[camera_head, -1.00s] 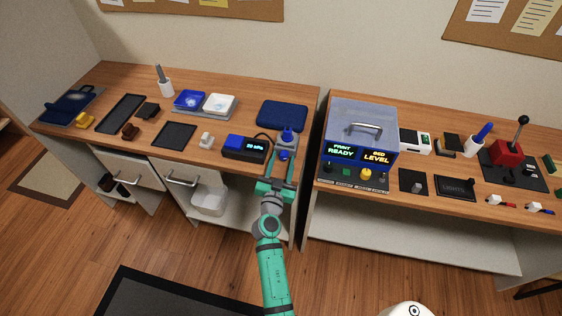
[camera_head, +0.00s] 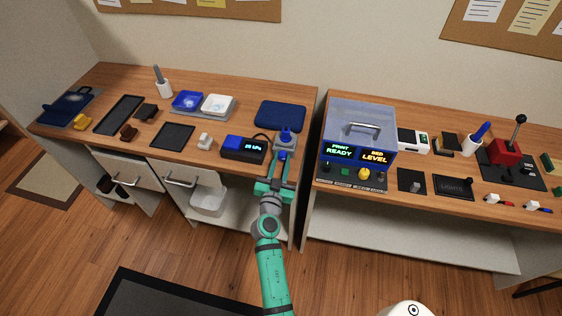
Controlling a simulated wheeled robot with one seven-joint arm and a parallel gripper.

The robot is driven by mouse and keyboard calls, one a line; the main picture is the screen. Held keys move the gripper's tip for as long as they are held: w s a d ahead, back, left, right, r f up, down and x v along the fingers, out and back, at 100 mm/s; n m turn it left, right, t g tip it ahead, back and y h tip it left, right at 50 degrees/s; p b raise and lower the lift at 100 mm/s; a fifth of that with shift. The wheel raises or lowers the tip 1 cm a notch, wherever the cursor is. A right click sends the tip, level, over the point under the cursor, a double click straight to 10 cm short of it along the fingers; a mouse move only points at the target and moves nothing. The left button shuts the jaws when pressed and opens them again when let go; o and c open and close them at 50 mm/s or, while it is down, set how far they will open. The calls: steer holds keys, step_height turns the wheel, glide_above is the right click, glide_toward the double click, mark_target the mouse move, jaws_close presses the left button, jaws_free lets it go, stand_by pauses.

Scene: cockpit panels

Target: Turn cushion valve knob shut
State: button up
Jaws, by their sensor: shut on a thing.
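The blue cushion (camera_head: 281,116) lies flat at the back right of the left desk. In front of it stands the cushion valve, with a blue upper part (camera_head: 286,135) on a grey body. A black gauge box (camera_head: 243,150) with a blue top and a lit kPa readout sits just left of the valve, with a dark hose between them. My gripper (camera_head: 283,158) reaches over the desk's front edge and is shut on the blue valve knob (camera_head: 282,154). The fingers partly hide the knob, so I cannot tell its exact turn.
A small white block (camera_head: 205,142) and a dark tray (camera_head: 173,136) lie left of the gauge. Right of a narrow gap between the desks stands the printer box (camera_head: 358,133) with a clear lid.

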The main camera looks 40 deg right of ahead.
steer(key=shift+f, duration=0.15)
steer(key=shift+n, duration=2.7)
steer(key=shift+a+f, duration=0.1)
steer(key=o, duration=1)
steer(key=shift+o, duration=0.2)
steer(key=shift+s+a, duration=0.2)
steer(key=v, duration=1)
steer(key=shift+r, duration=0.25)
